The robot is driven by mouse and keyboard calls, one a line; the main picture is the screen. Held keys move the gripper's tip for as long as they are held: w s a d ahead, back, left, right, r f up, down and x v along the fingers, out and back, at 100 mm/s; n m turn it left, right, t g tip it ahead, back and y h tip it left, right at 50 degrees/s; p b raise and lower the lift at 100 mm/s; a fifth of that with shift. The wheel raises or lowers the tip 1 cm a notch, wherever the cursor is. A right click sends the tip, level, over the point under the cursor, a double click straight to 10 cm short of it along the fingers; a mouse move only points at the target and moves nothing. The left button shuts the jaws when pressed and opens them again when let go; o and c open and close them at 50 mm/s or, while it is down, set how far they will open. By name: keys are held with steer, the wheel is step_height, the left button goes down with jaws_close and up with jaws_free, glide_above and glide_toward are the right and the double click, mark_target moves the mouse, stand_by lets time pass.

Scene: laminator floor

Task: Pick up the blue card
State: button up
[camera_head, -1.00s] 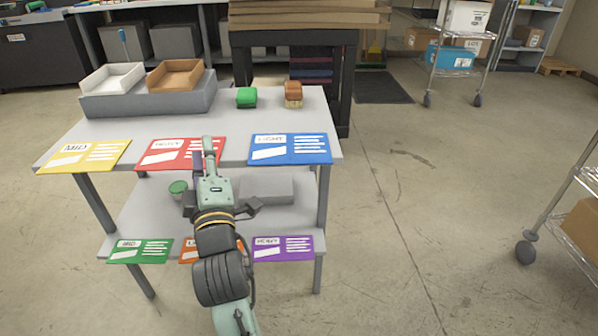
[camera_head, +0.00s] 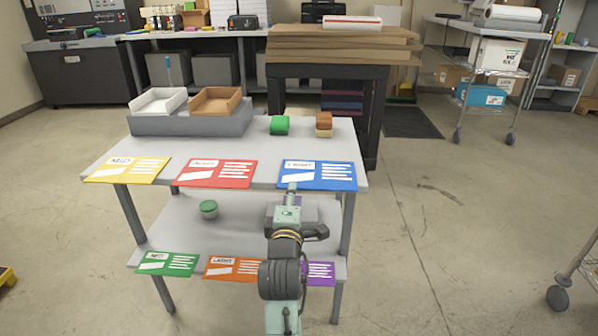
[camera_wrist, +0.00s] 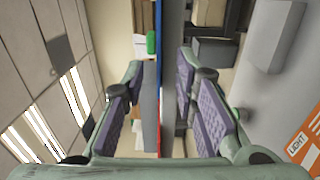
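The blue card (camera_head: 318,175) lies at the front right edge of the upper tabletop, overhanging it slightly. My gripper (camera_head: 291,192) is just in front of the card's left part, its tip overlapping the card's lower edge in the head view. In the wrist view my gripper (camera_wrist: 160,75) is open, with its two purple-padded fingers apart. A thin blue strip of the card (camera_wrist: 160,45) shows edge-on between them. I cannot tell whether a finger touches it.
A red card (camera_head: 217,173) and a yellow card (camera_head: 128,169) lie left along the same edge. Green (camera_head: 167,264), orange (camera_head: 233,269) and purple (camera_head: 321,273) cards lie on the lower shelf. Trays and small blocks stand behind.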

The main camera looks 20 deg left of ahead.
mark_target(299, 174)
steer(key=x, duration=0.2)
steer(key=shift+w+a, duration=0.1)
steer(key=shift+w, duration=0.25)
steer(key=shift+c, duration=0.4)
jaws_close()
